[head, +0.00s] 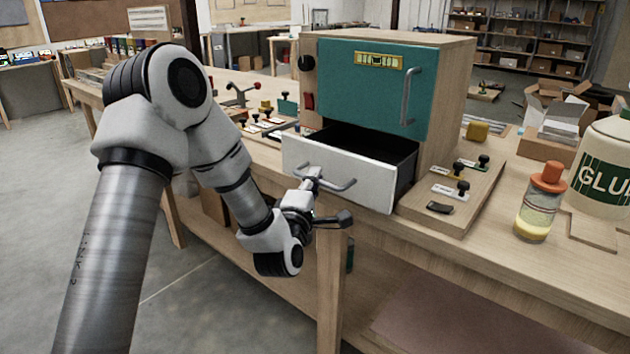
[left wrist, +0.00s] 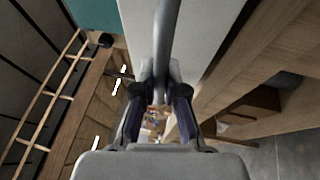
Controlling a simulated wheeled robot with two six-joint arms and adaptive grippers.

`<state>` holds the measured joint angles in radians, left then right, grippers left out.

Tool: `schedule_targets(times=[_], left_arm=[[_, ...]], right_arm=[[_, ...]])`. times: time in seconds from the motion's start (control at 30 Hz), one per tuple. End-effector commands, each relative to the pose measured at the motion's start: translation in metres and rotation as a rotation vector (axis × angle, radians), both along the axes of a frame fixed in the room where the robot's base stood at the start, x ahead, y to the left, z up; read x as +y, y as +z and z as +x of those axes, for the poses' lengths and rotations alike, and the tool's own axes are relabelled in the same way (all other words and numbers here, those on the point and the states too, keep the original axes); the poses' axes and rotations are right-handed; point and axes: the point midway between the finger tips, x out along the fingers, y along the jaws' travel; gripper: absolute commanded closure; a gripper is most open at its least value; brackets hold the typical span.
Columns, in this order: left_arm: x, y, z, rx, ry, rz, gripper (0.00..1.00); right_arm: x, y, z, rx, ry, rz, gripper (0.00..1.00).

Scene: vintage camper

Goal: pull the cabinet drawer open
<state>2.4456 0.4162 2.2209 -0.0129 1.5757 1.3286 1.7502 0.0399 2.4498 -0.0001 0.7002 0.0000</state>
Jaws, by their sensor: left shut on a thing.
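A wooden cabinet (head: 452,90) with a teal door (head: 375,85) stands on the workbench. Its white-fronted drawer (head: 350,180) below the door is pulled out, and its dark, empty-looking inside shows. The drawer has a grey bar handle (head: 340,186), which also shows in the left wrist view (left wrist: 167,35). My left gripper (head: 312,184) is shut on this handle in front of the drawer; in the left wrist view its two fingers (left wrist: 160,95) close on either side of the bar. My right gripper is in neither view.
A wooden board with small black-knobbed pieces (head: 460,188) lies right of the drawer. A bottle with an orange cap (head: 540,203) and a large glue container (head: 603,165) stand farther right. More small fittings (head: 265,122) lie left of the cabinet. The floor at left is clear.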

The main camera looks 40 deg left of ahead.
Motion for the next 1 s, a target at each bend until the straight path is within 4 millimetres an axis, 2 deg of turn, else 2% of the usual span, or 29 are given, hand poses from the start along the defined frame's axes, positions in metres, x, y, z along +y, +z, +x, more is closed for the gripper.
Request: schedule_targets(times=[0.07,0.1,0.17,0.53,0.8,1.0], left_arm=[[0.000,-0.001,0.000,0.002,-0.001,0.000,1.00],[0.000,-0.001,0.000,0.002,-0.001,0.000,0.82],[0.000,-0.001,0.000,0.002,-0.001,0.000,0.63],[-0.002,-0.001,-0.005,0.000,-0.001,0.000,0.63],[-0.018,-0.011,-0.052,0.004,-0.002,0.000,0.63],[-0.024,-0.014,-0.070,0.002,-0.001,0.000,0.63]], right_arm=[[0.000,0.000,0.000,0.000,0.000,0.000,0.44],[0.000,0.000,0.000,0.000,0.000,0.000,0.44],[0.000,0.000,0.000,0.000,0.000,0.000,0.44],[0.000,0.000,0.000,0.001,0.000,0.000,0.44],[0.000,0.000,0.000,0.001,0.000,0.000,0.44],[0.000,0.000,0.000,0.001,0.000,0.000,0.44]])
